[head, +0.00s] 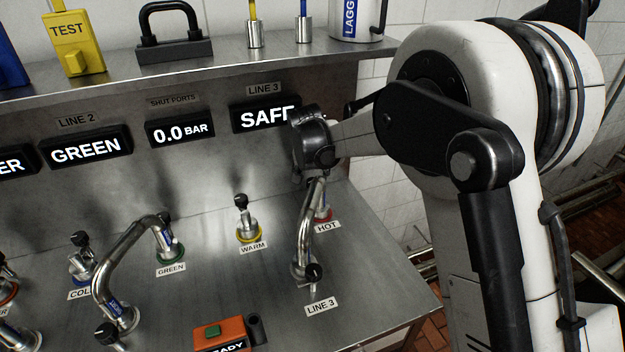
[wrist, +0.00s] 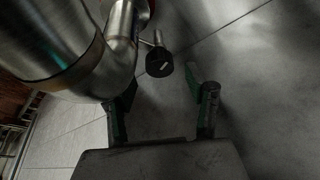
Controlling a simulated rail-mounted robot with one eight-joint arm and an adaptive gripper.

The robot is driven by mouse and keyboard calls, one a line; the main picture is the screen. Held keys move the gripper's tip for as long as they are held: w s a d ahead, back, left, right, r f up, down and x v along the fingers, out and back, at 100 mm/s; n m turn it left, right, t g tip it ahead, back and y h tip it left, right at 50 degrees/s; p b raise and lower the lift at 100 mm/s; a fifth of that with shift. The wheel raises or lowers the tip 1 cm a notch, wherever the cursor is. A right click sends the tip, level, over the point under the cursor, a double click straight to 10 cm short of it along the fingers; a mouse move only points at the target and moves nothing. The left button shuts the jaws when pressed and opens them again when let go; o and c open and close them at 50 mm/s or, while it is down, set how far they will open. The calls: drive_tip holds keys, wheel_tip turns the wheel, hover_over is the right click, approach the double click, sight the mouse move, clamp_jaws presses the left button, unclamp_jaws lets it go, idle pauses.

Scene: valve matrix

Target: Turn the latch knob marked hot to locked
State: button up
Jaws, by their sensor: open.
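The port marked HOT has a red ring (head: 323,214) and a HOT label (head: 327,227). A bent steel pipe (head: 305,230) runs from it to the port marked LINE 3. My gripper (head: 312,150) is above the hot port and hides its latch knob in the head view. In the wrist view, a black knob (wrist: 159,63) with a pale mark sits on a short stem beside the pipe (wrist: 124,50). My gripper's two fingers (wrist: 160,92) are apart, with that knob ahead of the gap. Whether either finger touches it, I cannot tell.
The LINE 3 port has its own black knob (head: 314,271). The warm port (head: 249,230) is uncapped by any pipe; another pipe (head: 125,260) ends at the green port. A SAFE display (head: 264,115) is behind my gripper. An orange button box (head: 221,334) stands in front.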

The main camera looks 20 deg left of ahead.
sight(312, 179)
drive_tip(key=shift+x, duration=1.5)
drive_tip(key=c, duration=1.1)
drive_tip(key=shift+f+m+h+b, duration=0.15)
drive_tip(key=shift+m+h+b, duration=0.25)
drive_tip(key=shift+m+b, duration=0.55)
drive_tip(key=shift+c, duration=0.2)
drive_tip(key=shift+m+h+b, duration=0.5)
drive_tip(key=shift+m+b, duration=0.05)
drive_tip(key=shift+m, duration=0.8)
drive_tip(key=o, duration=1.1)
drive_tip(key=shift+o, duration=0.2)
drive_tip(key=v, duration=1.2)
